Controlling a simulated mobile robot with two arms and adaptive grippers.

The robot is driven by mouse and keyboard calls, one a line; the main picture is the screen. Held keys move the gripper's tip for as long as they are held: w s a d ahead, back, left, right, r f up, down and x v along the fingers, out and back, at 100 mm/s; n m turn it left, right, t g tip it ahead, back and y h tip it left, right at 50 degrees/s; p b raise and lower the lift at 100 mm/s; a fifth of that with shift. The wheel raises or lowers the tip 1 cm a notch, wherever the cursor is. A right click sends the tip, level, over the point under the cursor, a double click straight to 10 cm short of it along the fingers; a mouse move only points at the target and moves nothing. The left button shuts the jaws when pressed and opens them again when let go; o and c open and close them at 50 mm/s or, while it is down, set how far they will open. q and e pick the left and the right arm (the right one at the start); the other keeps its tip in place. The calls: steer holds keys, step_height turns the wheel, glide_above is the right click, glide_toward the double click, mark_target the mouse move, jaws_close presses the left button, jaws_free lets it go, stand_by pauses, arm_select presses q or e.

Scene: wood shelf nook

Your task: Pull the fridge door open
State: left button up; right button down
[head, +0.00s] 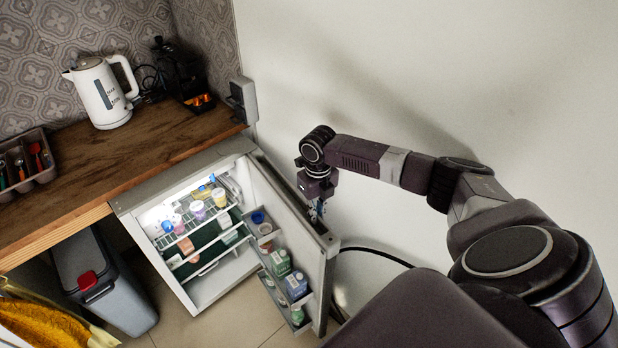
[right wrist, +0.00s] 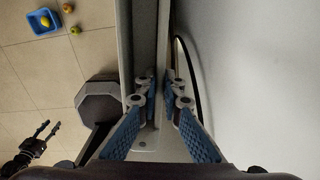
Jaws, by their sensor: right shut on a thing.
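The small fridge (head: 207,299) stands under the wooden counter with its door (head: 283,198) swung wide open toward the right. Its lit inside shows wire shelves with cups and jars, and the door racks hold cartons and tubs. My right gripper (head: 317,213) is at the top edge of the door, near its free end. In the right wrist view its blue-padded fingers (right wrist: 160,88) sit on either side of the door edge (right wrist: 147,143), shut on it. My left gripper (right wrist: 46,131) shows only in the right wrist view, at lower left, fingers apart and empty.
A bin (head: 112,285) with a red latch stands left of the fridge. A white kettle (head: 102,93) and a cutlery tray (head: 40,172) are on the counter (head: 130,147). A white wall (head: 420,80) is close to the right. A blue tray (right wrist: 43,21) lies on the tiled floor.

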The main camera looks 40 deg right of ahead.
steer(key=shift+d, duration=0.4)
steer(key=c, duration=2.4)
jaws_free()
